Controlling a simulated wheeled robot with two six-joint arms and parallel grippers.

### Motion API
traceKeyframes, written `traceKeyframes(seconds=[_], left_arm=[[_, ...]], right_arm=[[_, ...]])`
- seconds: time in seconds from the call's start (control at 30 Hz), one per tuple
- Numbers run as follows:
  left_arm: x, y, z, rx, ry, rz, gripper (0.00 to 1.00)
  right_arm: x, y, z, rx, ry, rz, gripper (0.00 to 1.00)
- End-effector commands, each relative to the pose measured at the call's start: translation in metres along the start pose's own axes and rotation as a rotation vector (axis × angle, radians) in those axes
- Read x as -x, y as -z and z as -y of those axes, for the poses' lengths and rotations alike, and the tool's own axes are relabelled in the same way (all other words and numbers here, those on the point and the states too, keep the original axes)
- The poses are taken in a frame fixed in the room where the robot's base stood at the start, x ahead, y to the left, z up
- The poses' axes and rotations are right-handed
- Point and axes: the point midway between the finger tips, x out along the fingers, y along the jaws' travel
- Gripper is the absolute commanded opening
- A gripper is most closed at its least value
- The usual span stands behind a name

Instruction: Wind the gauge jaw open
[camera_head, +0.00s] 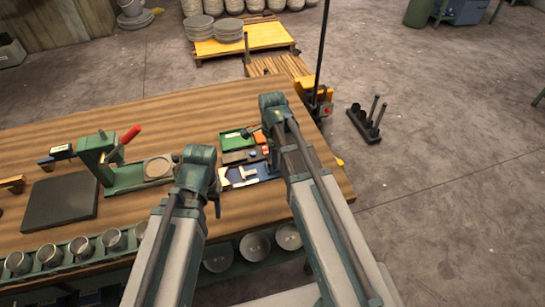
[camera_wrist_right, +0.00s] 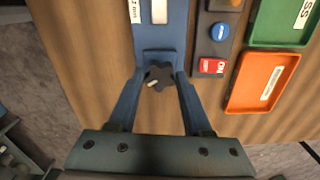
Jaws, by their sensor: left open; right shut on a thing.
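The blue gauge (camera_head: 264,170) lies on the bench with pale parts on it, partly hidden by my right arm in the head view. In the right wrist view, the blue gauge body (camera_wrist_right: 147,40) has a pale plate, and a dark lobed knob (camera_wrist_right: 160,70) with a white mark at its near end. My right gripper (camera_wrist_right: 159,80) is shut on this knob, with a finger on each side; my arm covers it in the head view. The gauge jaw's opening cannot be made out. My left gripper (camera_head: 212,196) is open and apart from the gauge, its fingertips mostly hidden.
Beside the gauge are a dark button panel (camera_wrist_right: 214,40), a green tray (camera_wrist_right: 278,38) and an orange tray (camera_wrist_right: 258,82). A green press (camera_head: 95,155), a dark slab (camera_head: 60,203) and a row of bowls (camera_head: 80,246) stand to the left. Bare wood lies behind.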

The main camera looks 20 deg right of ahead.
Motion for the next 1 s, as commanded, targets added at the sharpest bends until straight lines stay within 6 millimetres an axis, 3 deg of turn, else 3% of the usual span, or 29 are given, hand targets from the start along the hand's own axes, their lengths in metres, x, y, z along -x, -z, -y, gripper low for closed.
traceKeyframes(seconds=[0.37, 1.0], left_arm=[[-0.0001, 0.0000, 0.0000, 0.000, 0.000, 0.000, 0.54], [-0.0001, 0.0000, 0.0000, 0.000, 0.000, 0.000, 0.54]], right_arm=[[-0.0001, 0.0000, 0.0000, 0.151, 0.000, 0.000, 0.00], [-0.0001, 0.0001, -0.0001, 0.750, 0.000, 0.000, 0.00]])
